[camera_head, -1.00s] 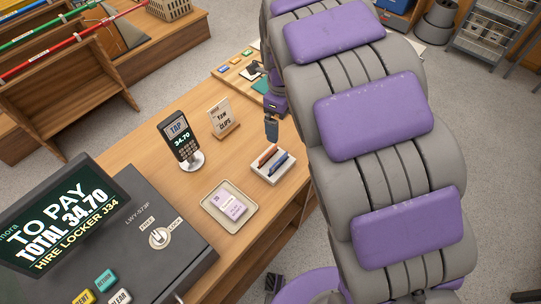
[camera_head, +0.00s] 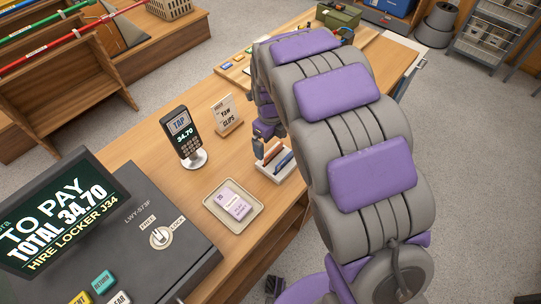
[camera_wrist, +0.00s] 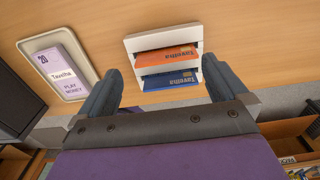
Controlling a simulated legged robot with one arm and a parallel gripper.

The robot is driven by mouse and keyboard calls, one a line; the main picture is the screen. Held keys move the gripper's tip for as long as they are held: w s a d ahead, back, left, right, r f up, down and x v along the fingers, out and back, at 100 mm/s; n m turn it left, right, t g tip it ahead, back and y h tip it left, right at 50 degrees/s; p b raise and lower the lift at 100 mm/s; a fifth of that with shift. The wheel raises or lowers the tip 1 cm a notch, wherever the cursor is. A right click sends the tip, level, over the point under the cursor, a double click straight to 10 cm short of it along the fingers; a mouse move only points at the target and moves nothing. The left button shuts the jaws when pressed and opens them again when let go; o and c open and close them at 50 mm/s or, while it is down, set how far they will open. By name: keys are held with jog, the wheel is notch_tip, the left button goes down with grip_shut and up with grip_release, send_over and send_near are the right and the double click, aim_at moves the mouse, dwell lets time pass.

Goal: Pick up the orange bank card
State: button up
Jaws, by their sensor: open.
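The orange bank card (camera_wrist: 167,59) stands in a white card holder (camera_wrist: 162,40), beside a blue card (camera_wrist: 171,80). In the wrist view both cards carry the word Tavolha, upside down, and the orange one is farther from my gripper. In the head view the orange card (camera_head: 272,152) sits left of the blue card (camera_head: 283,160) in the same holder. My gripper (camera_wrist: 163,88) is open, with one finger to each side of the cards in the wrist view. It holds nothing. In the head view my gripper (camera_head: 258,146) is just behind the holder, partly hidden by my arm.
A tray (camera_head: 249,221) with play money lies left of the holder. A card reader (camera_head: 184,138) showing 34.70 and a sign (camera_head: 226,115) stand behind it. A till (camera_head: 150,230) fills the front left. The counter's edge runs close by the holder.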

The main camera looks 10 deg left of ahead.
aim_at(274, 150)
jog(key=shift+d+f, duration=0.25)
jog(key=f+b, duration=0.1)
jog(key=f, duration=0.1)
jog(key=d+f, duration=0.1)
jog(key=f, duration=0.1)
jog(key=shift+w+f+b, duration=0.1)
jog(key=shift+w+b, duration=0.1)
jog(key=shift+b, duration=0.2)
jog(key=shift+a+f, duration=0.2)
jog(key=shift+f, duration=0.05)
jog(key=shift+a, duration=0.6)
jog(key=shift+c, duration=0.5)
jog(key=shift+d, duration=0.5)
jog(key=c, duration=0.4)
jog(key=shift+c, duration=1.1)
